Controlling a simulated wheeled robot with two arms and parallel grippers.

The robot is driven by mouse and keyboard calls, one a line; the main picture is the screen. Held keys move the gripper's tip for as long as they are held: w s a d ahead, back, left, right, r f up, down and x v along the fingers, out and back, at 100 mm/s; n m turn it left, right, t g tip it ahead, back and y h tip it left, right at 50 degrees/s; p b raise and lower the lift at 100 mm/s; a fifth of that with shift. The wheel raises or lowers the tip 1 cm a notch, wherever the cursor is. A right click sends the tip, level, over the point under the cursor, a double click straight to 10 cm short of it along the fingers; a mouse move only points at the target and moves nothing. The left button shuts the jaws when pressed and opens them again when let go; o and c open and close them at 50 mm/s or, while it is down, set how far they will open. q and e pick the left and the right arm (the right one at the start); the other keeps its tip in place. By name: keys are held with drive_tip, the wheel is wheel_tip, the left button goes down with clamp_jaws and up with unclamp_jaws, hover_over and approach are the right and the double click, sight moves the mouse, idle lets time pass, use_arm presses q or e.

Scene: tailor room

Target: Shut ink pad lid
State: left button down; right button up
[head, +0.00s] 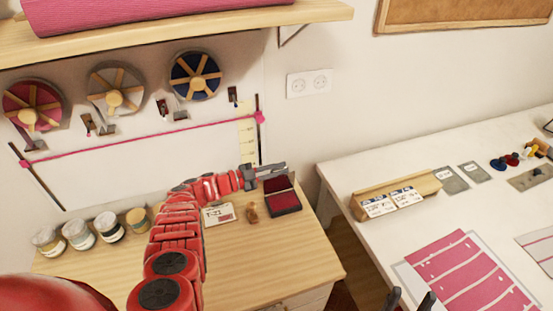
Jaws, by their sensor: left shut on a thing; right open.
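The ink pad (284,202) lies open on the wooden table, with a dark case and a red pad inside. Its lid (277,184) stands raised at the back of the case. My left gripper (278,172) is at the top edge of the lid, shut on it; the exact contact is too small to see. My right gripper (411,299) shows only as two dark fingertips at the bottom edge, apart and empty, away from the ink pad.
A small wooden stamp (251,213) and a card marked T-21 (218,213) lie left of the ink pad. Several jars (108,226) stand at the table's left. A white table (345,173) with a card holder (398,195) and pink fabric (465,275) is at right.

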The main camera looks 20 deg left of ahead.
use_arm(q)
drive_tip(key=shift+s+d+f+m+p, duration=0.1)
drive_tip(key=shift+s+d+m+p, duration=0.25)
drive_tip(key=shift+s+m+p, duration=0.2)
drive_tip(key=shift+f, duration=0.1)
drive_tip(key=c, duration=1)
unclamp_jaws()
drive_tip(key=shift+o, duration=0.2)
drive_tip(key=b+v, duration=0.3)
drive_tip(key=v, duration=1.4)
drive_tip(key=shift+b, duration=0.4)
drive_tip(key=shift+a, duration=0.1)
